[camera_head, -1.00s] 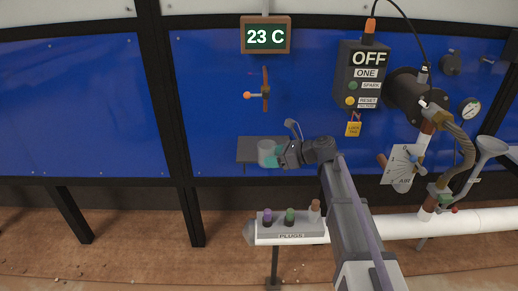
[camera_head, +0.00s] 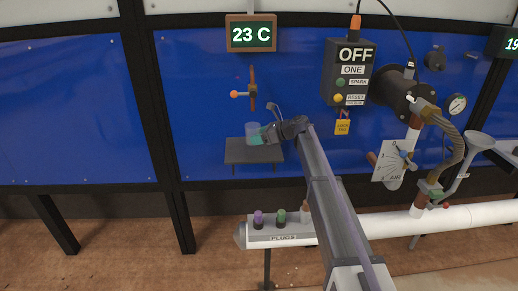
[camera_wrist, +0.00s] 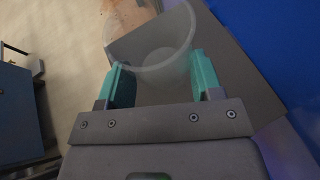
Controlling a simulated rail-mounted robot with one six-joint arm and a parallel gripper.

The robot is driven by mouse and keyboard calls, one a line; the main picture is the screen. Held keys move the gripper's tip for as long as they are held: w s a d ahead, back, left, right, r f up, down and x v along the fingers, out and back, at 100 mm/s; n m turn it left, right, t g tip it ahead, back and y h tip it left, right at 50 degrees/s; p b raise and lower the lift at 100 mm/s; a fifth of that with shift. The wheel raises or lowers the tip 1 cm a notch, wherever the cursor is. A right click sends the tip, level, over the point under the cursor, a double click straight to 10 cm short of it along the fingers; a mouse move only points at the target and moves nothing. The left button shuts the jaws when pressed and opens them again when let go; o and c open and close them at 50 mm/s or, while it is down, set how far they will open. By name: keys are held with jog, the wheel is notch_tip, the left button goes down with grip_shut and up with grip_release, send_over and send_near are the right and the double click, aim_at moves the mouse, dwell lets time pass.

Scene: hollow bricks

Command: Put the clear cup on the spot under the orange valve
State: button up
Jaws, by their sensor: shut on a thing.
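The clear cup (camera_head: 253,130) is upright in my gripper (camera_head: 264,136), over the back part of a small dark shelf (camera_head: 254,155). Its base appears raised off the shelf, but the gap is hard to judge. In the wrist view the teal fingers of my gripper (camera_wrist: 162,72) are on either side of the cup (camera_wrist: 152,38), shut on it. The valve (camera_head: 252,90) with an orange knob (camera_head: 234,94) is on the blue wall, above the cup and shelf. No marked spot is clear on the shelf.
A temperature display (camera_head: 251,34) hangs above the valve. A control box (camera_head: 348,72) and a pipe fitting (camera_head: 392,88) are to the right. A plug holder (camera_head: 275,238) and white pipe (camera_head: 385,222) run below. The shelf's front part is bare.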

notch_tip(320, 180, down, 4)
jog(key=b, duration=0.3)
jog(key=shift+r, duration=0.15)
jog(key=shift+w+f+b, duration=0.2)
jog(key=shift+w+b, duration=0.05)
jog(key=shift+b, duration=0.2)
jog(key=shift+s+r+p, duration=0.1)
jog(key=shift+r+p, duration=0.2)
jog(key=shift+f, duration=0.15)
jog(key=o, duration=0.5)
jog(key=shift+f, duration=0.1)
jog(key=o, duration=0.5)
